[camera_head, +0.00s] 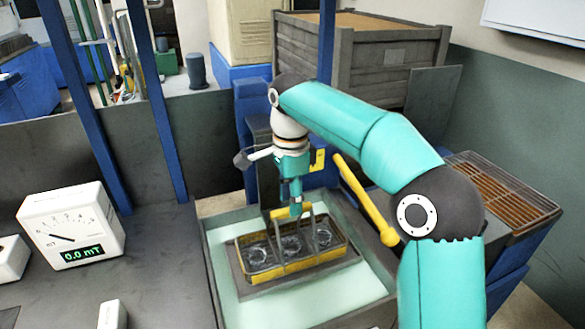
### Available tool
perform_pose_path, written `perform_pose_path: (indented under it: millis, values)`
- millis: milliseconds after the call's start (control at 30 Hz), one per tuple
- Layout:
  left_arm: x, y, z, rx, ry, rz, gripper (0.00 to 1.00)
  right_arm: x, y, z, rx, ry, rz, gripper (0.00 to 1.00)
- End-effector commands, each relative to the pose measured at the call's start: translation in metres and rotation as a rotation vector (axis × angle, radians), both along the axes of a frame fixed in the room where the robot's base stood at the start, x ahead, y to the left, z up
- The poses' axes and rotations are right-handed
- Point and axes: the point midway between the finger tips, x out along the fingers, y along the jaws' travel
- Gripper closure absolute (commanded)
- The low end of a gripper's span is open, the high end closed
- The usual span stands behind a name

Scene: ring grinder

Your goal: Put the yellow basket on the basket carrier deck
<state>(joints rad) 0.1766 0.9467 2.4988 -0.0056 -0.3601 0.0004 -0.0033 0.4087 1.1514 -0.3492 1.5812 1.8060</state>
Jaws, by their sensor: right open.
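The yellow basket (280,270) is a shallow wire basket with a tall handle and several round, clear-looking things inside. It sits on a dark grey plate (346,265) in a tank of pale green liquid. I cannot tell whether this plate is the basket carrier deck. My right gripper (296,208) points down at the top of the basket's handle, near its yellow grip. Its fingers are small here and partly hidden, but it is open. Whether it touches the handle is unclear. My left gripper is out of view.
The pale tank (225,290) has raised walls around the basket. A yellow lever (365,203) slants beside it, and a brown grating (505,190) lies to the right. A white meter (72,226) reading 0.0 mT stands left on the grey bench. Blue posts rise behind.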

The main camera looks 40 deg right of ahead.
Motion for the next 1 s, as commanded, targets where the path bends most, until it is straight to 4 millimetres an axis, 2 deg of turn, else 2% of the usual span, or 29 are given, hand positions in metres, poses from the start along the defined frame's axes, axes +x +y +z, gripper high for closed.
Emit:
perform_pose_path:
  millis: [33, 200, 400, 600, 1000]
  values:
    - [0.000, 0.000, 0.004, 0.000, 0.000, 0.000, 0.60, 0.001, 0.001, 0.014, 0.000, -0.005, 0.000, 0.58]
    - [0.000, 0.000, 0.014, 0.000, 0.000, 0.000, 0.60, 0.001, 0.000, 0.050, 0.000, -0.003, 0.000, 0.58]
    - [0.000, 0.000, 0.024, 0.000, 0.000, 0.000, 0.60, 0.000, 0.000, 0.078, 0.001, -0.002, 0.000, 0.58]
    - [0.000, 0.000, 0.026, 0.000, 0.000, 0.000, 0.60, 0.000, 0.000, 0.085, 0.000, 0.000, 0.000, 0.58]
    - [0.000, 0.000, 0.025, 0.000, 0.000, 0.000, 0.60, 0.000, 0.000, 0.085, 0.000, 0.000, -0.001, 0.58]
